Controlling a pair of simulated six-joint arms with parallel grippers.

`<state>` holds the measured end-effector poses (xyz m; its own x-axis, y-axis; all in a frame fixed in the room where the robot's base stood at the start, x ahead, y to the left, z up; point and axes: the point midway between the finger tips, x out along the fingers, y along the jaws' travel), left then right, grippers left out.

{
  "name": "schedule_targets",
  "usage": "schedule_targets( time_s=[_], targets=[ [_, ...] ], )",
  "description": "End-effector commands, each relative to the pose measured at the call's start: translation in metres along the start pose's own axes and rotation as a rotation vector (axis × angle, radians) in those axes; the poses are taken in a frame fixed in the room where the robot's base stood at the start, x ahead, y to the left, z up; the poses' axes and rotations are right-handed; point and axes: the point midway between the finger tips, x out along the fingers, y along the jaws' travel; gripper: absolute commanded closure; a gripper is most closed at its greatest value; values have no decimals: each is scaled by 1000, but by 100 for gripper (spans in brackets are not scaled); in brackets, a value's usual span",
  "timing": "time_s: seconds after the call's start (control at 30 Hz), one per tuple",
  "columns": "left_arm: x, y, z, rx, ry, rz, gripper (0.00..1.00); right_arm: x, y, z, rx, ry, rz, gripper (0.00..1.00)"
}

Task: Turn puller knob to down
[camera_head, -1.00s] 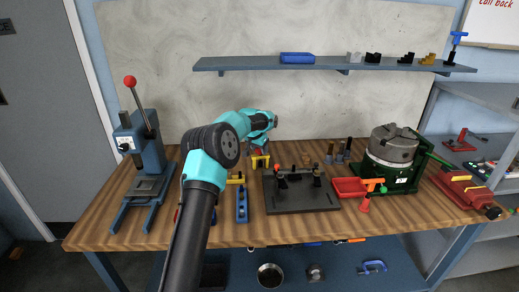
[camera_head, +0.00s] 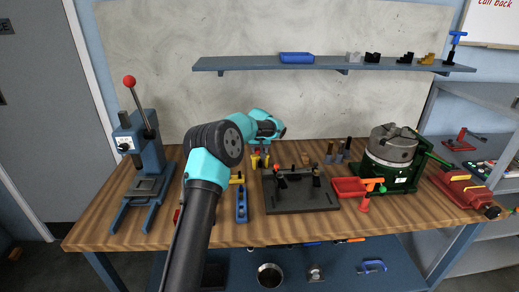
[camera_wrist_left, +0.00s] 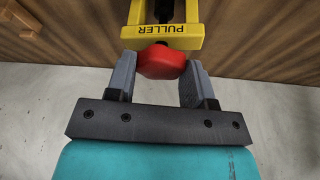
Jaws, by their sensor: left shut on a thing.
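The yellow puller (camera_wrist_left: 160,35) shows at the top of the left wrist view, with its PULLER lettering upside down. Its red knob (camera_wrist_left: 161,62) sits between the two grey fingers of my left gripper (camera_wrist_left: 160,70), which is shut on it. In the head view, the puller (camera_head: 255,161) stands on the bench beyond the blue block, small and partly covered. My left gripper (camera_head: 261,147) is right above it, and the knob is too small to make out there. My right gripper is in neither view.
A black fixture plate (camera_head: 305,199) lies just right of the puller, and a blue block (camera_head: 242,206) lies in front. A blue press (camera_head: 150,155) with a red-tipped lever stands left. The front bench edge is mostly clear.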

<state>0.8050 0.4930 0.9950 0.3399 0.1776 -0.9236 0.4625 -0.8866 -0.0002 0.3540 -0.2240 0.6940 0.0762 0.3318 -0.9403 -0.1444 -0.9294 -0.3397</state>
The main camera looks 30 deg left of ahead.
Motion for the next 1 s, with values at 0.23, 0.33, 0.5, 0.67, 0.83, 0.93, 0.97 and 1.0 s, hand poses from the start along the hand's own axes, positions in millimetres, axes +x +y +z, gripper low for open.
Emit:
schedule_targets(
  time_s=[0.23, 0.33, 0.5, 0.67, 0.83, 0.93, 0.97, 1.0],
  targets=[
    [0, 2, 0, -204, 0, -86, 76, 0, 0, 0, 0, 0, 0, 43],
    [0, 4, 0, -292, 0, -122, 76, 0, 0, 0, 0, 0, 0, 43],
    [1, 5, -1, -439, 0, -183, 76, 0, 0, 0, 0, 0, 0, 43],
    [1, 5, -2, -550, 1, -228, 76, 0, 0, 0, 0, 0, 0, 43],
    [1, 5, -2, -629, 0, -261, 76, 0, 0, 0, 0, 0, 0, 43],
    [1, 5, -2, -657, 0, -272, 76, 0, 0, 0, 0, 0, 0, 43],
    [1, 5, -2, -664, 0, -275, 76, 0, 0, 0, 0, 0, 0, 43],
    [1, 5, -2, -670, 0, -277, 76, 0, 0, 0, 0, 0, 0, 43]
  ],
)
